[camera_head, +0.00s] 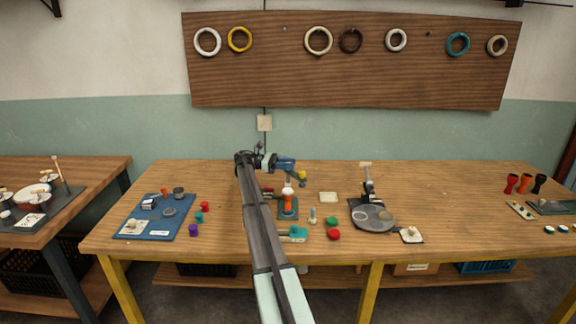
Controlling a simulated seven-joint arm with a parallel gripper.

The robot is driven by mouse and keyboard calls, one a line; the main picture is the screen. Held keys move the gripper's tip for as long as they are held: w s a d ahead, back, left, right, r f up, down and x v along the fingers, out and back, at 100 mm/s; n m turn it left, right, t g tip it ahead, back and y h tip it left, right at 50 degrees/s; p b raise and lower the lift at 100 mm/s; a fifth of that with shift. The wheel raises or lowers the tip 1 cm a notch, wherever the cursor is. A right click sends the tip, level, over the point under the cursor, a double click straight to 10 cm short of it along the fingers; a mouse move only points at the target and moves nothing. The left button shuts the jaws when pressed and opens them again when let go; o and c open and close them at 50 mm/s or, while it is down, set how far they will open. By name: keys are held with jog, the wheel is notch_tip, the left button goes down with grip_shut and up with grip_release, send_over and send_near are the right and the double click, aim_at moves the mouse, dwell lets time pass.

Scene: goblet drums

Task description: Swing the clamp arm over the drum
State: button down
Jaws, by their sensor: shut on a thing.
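A small orange and white goblet drum (288,204) stands upright on a dark base near the middle of the table. A blue clamp arm (286,163) with a yellow end piece shows just behind and above the drum. My gripper (272,163) reaches in from the left and is shut on the clamp arm; its fingertips are small and partly hidden here. I cannot tell exactly how far the clamp arm reaches over the drum. My own long dark arm hides the table left of the drum.
A blue tray (130,224) with small parts lies at the left. A grey round-plate stand (372,218) stands to the right. Red and green caps (333,235) and a teal-topped piece (298,232) lie in front. The table's right middle (450,205) is clear.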

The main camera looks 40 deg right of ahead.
dwell(0.3)
jog(key=c, duration=0.8)
grip_release()
jog(key=shift+r, duration=0.15)
notch_tip(320, 180, up, 10)
jog(key=shift+f, duration=0.1)
